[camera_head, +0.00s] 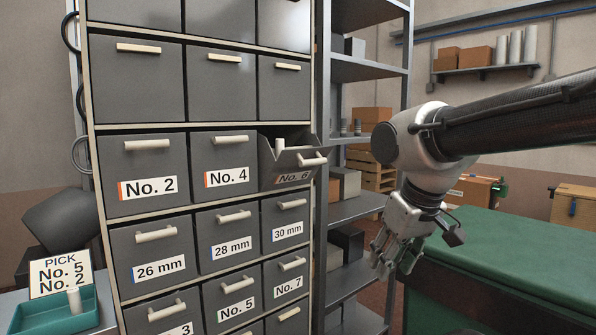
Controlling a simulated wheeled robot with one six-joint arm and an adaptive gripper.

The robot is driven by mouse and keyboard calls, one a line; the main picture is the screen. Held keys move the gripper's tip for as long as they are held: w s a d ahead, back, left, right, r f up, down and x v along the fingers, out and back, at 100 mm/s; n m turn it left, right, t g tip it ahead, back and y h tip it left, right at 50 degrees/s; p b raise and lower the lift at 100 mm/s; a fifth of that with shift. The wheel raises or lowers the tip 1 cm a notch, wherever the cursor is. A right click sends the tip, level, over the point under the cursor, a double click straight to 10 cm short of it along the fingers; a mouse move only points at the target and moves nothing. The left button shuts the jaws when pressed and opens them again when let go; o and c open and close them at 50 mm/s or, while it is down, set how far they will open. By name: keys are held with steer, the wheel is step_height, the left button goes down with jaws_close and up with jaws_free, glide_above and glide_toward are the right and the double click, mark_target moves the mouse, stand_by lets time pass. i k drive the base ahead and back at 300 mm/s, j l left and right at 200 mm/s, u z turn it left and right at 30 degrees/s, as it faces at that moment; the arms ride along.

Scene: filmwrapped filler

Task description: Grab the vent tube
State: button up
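Nothing in view is labelled as the vent tube. A short white cylinder (280,144) stands up out of the tilted-open drawer No. 6 (293,179); its lower part is hidden by the drawer front. Another small white cylinder (74,300) stands in the teal tray (50,321) at the lower left. My gripper (392,269) hangs to the right of the cabinet, fingers pointing down, apart and empty. It is clear of the drawers and of both cylinders.
The grey drawer cabinet (91,130) has labelled drawers, the others shut. A sign (60,276) reads "PICK No. 5 No. 2". A metal shelf rack (366,70) with boxes stands behind my gripper. A green-topped bench (520,262) is at right.

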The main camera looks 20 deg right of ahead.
mark_target(73, 297)
steer(key=i+j+u, duration=0.15)
steer(key=j, duration=0.2)
steer(key=j+u, duration=0.1)
steer(key=j, duration=0.2)
steer(key=i+j+u, duration=0.15)
steer(key=j, duration=0.2)
steer(key=i+j+u, duration=0.15)
steer(key=j, duration=0.15)
